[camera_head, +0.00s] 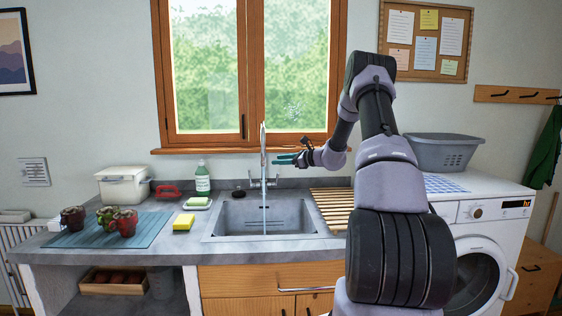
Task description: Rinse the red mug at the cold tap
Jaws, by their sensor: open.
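Several dark red mugs or pots stand on a teal mat (160,228) at the left of the counter. One is at the left (73,219), and a redder one (126,223) is at the right with something green beside it. I cannot tell for sure which is the red mug. The tall tap (263,150) stands behind the sink (230,218), with small handles at its base. A thin pale stream seems to fall from it into the sink. My gripper (283,158) is open and empty, its teal fingers pointing left beside the tap's upper column. I cannot tell whether they touch it.
A yellow sponge (183,222), soap dish (197,203), green bottle (202,179), red object (167,191) and white bin (122,185) stand left of the sink. A wooden drainboard (330,205) is to its right. A grey basket (440,152) sits on the washer (500,235).

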